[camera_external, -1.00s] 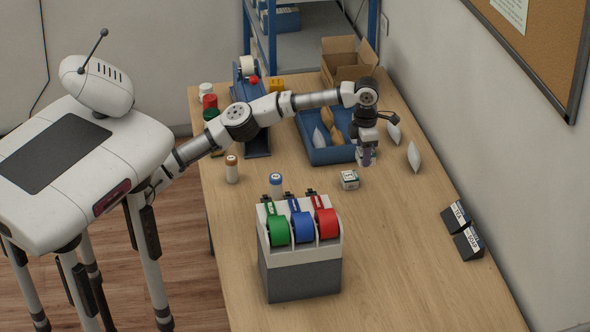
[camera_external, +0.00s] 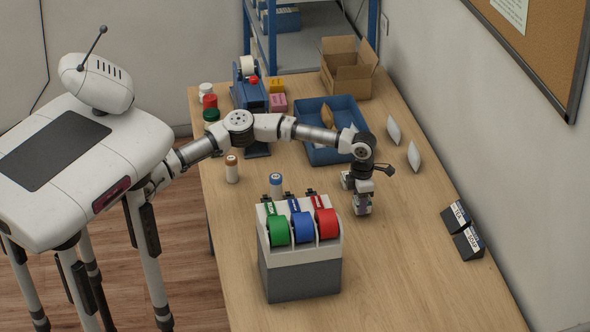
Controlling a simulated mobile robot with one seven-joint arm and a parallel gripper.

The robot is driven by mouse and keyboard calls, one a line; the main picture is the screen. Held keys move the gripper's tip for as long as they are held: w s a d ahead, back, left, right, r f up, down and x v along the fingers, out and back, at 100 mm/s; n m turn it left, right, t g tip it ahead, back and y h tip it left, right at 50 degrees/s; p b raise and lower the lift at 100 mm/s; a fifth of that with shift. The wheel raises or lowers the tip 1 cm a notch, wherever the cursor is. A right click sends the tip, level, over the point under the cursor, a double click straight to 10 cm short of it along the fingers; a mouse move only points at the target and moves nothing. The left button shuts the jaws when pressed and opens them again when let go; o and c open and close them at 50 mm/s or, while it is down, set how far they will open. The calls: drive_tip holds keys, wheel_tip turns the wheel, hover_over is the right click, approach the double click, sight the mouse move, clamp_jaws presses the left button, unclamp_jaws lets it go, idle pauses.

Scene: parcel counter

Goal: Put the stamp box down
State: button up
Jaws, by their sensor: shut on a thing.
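My gripper (camera_external: 362,207) points down over the table (camera_external: 420,270), just right of the tape holder. It is shut on a small white and green box, the stamp box (camera_external: 362,211), which shows between and below the fingers. Most of the box is hidden by the fingers. I cannot tell whether its underside touches the table. A pale patch shows left of my wrist; I cannot tell whether it is part of my gripper or another small box.
A grey holder (camera_external: 300,279) with green, blue and red tape rolls stands close on the left. A blue tray (camera_external: 314,154) and an open carton (camera_external: 348,75) stand farther back. Two black label blocks (camera_external: 463,230) sit at the right edge. The table's front right is clear.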

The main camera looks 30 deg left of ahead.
drive_tip(key=shift+f, duration=0.7)
drive_tip(key=shift+f, duration=0.1)
drive_tip(key=o, duration=1)
wheel_tip(320, 180, up, 12)
drive_tip(key=b, duration=0.2)
